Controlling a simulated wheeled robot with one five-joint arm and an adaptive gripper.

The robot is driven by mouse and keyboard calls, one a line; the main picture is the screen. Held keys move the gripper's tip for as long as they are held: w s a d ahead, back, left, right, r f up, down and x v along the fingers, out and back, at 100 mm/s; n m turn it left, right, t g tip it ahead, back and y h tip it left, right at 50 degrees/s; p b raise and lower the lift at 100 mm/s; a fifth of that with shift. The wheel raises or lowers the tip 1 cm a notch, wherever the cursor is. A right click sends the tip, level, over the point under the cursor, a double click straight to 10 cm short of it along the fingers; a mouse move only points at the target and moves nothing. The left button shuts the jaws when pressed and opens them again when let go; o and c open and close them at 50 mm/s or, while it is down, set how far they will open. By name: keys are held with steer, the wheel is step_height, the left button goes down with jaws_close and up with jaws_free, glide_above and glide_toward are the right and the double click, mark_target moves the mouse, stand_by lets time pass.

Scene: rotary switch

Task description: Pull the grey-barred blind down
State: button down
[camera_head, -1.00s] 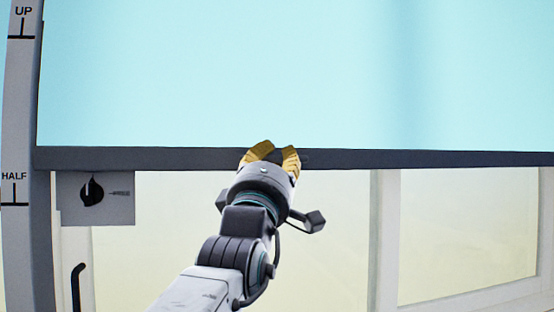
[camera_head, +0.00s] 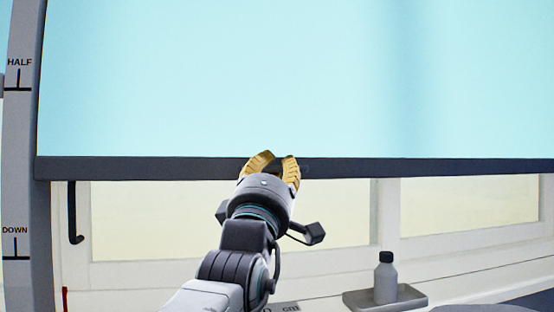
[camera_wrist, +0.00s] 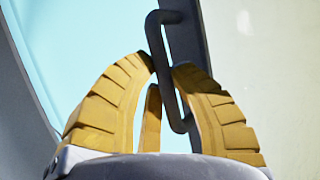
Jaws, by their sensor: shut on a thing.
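The light blue blind (camera_head: 220,80) spans most of the head view. Its dark grey bottom bar (camera_head: 420,167) lies between the HALF mark (camera_head: 18,80) and the DOWN mark (camera_head: 15,250) on the left side strip. My gripper (camera_head: 273,168) is at the bar, its yellow fingers shut on the bar's dark handle. In the wrist view the handle (camera_wrist: 160,45) is a dark loop between the two fingertips, and the grey bar (camera_wrist: 186,45) runs beside it. The fingers hide part of the handle in the head view.
A window with white frames (camera_head: 388,215) shows below the bar. A dark hook-shaped handle (camera_head: 73,215) is at the lower left. A grey bottle (camera_head: 386,280) stands on a grey tray (camera_head: 358,300) at the lower right.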

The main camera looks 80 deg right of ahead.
step_height(320, 180, down, 15)
steer(key=b, duration=0.2)
steer(key=shift+f, duration=0.15)
steer(key=shift+d, duration=0.1)
steer(key=c, duration=1.1)
jaws_free()
steer(key=v, duration=1.2)
